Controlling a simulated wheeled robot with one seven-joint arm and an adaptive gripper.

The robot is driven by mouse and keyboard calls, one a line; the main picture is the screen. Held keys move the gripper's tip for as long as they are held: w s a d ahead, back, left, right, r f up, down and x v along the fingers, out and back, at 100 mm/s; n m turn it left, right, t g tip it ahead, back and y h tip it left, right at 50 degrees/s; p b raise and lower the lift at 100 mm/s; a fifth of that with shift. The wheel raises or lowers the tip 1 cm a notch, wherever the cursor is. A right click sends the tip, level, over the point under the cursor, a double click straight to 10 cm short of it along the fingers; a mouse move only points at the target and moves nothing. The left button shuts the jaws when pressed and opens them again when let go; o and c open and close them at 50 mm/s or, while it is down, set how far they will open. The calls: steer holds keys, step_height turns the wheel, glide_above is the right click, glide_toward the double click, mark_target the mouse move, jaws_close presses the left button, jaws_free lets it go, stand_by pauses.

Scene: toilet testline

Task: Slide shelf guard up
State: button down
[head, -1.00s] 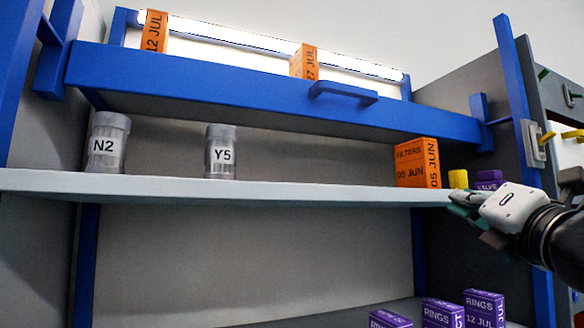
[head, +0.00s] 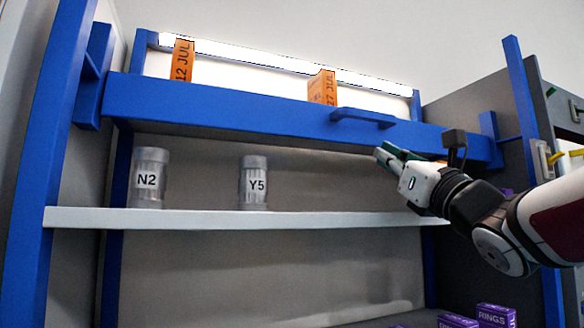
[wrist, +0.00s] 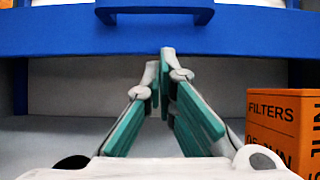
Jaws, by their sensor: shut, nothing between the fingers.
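The shelf guard (head: 230,113) is a wide blue bar across the front of the upper shelf, with a blue handle (head: 362,118) on its front toward the right. In the wrist view the guard (wrist: 230,36) spans the top, and its handle (wrist: 155,10) is cut by the upper edge. My gripper (head: 380,152) is shut and empty, just below the guard and slightly right of and below the handle. In the wrist view my fingertips (wrist: 160,62) point up toward the guard below the handle. I cannot tell whether they touch it.
Clear jars N2 (head: 149,178) and Y5 (head: 253,183) stand on the white middle shelf (head: 190,218). Orange boxes (head: 182,60) stand behind the guard. An orange filters box (wrist: 285,125) is close right of my gripper. Purple boxes (head: 495,315) sit low right. Blue uprights frame the sides.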

mark_target(377, 127)
steer(key=r, duration=0.1)
steer(key=w+r+p, duration=0.1)
steer(key=r, duration=0.1)
steer(key=r+p, duration=0.1)
steer(key=shift+w+a+r, duration=0.2)
steer(key=shift+w+a, duration=0.05)
steer(key=shift+w, duration=0.05)
steer(key=shift+r, duration=0.1)
steer(key=shift+w+r+b, duration=0.25)
steer(key=shift+r+b, duration=0.3)
steer(key=shift+b, duration=0.55)
step_height(377, 127, up, 6)
steer(key=b, duration=0.1)
steer(key=shift+s+b, duration=0.3)
steer(key=shift+b, duration=0.05)
